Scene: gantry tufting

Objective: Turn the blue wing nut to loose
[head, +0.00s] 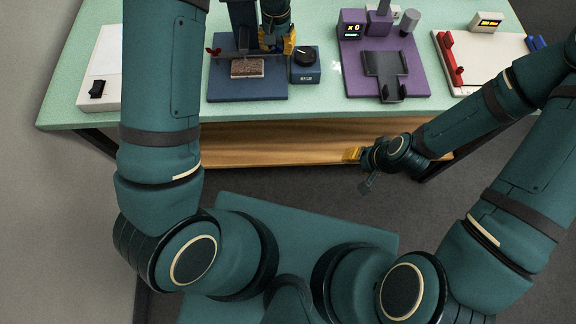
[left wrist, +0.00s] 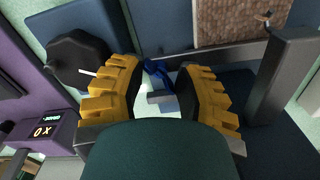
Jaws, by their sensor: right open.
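The blue wing nut (left wrist: 157,72) shows in the left wrist view, in the gap between the yellow finger pads of my left gripper (left wrist: 158,92). The pads stand apart on either side of it, and I see no clear grip on it. In the head view my left gripper (head: 277,42) is over the right side of the blue tufting machine (head: 245,88) and hides the wing nut there. A red wing nut (head: 213,51) is at that machine's left side. My right gripper (head: 353,154) is open and empty in front of the table.
A blue box with a black knob (head: 305,59) stands right of the machine; the knob is close to my left fingers in the wrist view (left wrist: 78,60). A brown tufted piece (head: 247,68) lies on the machine. A purple station (head: 410,75) and a white board with red clamps (head: 480,62) stand farther right.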

